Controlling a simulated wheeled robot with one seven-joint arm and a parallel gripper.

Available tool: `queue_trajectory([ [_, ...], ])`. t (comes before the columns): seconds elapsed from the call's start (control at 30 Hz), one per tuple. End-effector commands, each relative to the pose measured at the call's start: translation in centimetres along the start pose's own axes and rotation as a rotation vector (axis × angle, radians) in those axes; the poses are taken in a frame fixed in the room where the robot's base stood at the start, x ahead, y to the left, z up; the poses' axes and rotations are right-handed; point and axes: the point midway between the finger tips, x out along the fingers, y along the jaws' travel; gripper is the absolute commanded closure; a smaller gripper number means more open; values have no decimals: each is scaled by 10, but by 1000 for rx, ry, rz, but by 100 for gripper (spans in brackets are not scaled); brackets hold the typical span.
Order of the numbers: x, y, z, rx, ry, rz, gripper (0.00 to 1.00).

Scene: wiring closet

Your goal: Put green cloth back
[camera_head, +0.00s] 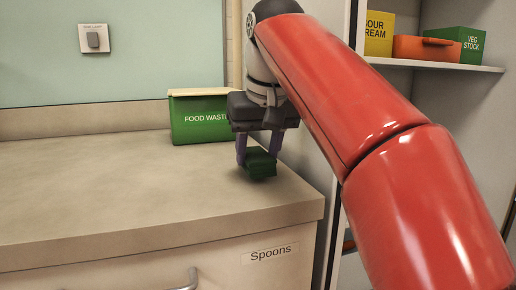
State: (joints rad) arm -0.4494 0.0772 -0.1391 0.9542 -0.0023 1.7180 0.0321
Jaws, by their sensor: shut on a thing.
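The green cloth (260,164) is a small dark green folded bundle over the right end of the counter. My gripper (259,150) points down and is shut on the cloth, with a finger on each side of it. The cloth is close to the counter top; I cannot tell whether it touches. My red arm comes in from the right and hides part of the area behind the gripper.
A green food waste box (200,122) with a pale lid stands at the back of the counter (110,195), just behind my gripper. The counter's left part is clear. A drawer labelled Spoons (270,256) is below. At right, a shelf (440,65) holds a yellow box (379,34), an orange container (425,49) and a green stock box (471,44).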

Motion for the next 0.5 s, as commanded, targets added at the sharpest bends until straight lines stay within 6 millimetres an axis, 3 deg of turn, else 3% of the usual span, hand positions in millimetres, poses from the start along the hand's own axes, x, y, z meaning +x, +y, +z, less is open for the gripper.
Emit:
queue_trajectory([
  [0.5, 8, 0, 3, 0, 0, 0, 88],
])
